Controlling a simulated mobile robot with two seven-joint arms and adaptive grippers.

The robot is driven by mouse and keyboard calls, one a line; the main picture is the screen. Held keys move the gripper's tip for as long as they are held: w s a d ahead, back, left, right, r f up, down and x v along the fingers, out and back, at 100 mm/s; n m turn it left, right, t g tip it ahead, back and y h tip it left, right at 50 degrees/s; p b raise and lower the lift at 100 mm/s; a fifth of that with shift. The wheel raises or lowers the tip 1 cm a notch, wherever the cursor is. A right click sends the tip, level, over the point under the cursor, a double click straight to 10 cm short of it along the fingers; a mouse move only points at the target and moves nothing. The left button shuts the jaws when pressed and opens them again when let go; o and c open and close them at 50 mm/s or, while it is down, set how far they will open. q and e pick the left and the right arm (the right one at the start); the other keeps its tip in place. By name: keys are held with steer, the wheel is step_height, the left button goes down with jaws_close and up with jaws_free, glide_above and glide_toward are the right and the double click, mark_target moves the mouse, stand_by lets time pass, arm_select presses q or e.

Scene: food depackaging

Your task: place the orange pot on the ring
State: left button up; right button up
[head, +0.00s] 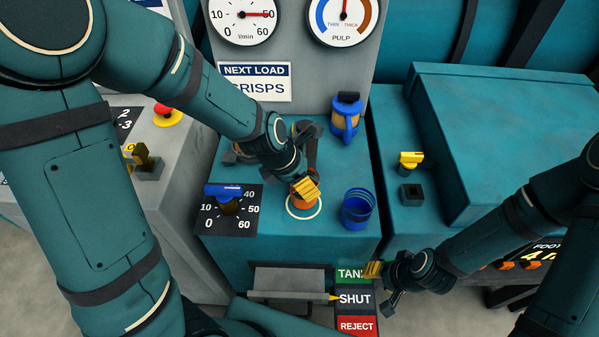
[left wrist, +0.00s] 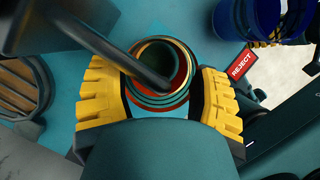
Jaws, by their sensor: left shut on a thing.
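The orange pot (head: 300,203) is small and sits within the white ring (head: 290,212) on the teal bench top, seen from above. Whether its base touches the bench cannot be told. My left gripper (head: 306,188) is shut on the pot and covers much of it. In the left wrist view, the pot's round open rim (left wrist: 160,70) lies between the yellow finger pads of my left gripper (left wrist: 160,100), and a dark bar crosses over it. My right gripper (head: 382,286) is open and empty by the bench's front right.
A blue cup (head: 357,209) stands right of the ring; a blue-and-orange jug (head: 346,120) stands behind. A dial with a blue handle (head: 223,191) is at left. A grey tray (head: 290,280) and a TANK/SHUT/REJECT panel (head: 355,299) are in front.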

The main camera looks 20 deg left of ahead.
arm_select(q)
steer(key=shift+s+f, duration=0.15)
steer(key=shift+s, duration=0.1)
steer(key=shift+d, duration=0.1)
steer(key=o, duration=1.1)
steer(key=shift+f, duration=0.1)
steer(key=shift+o, duration=0.2)
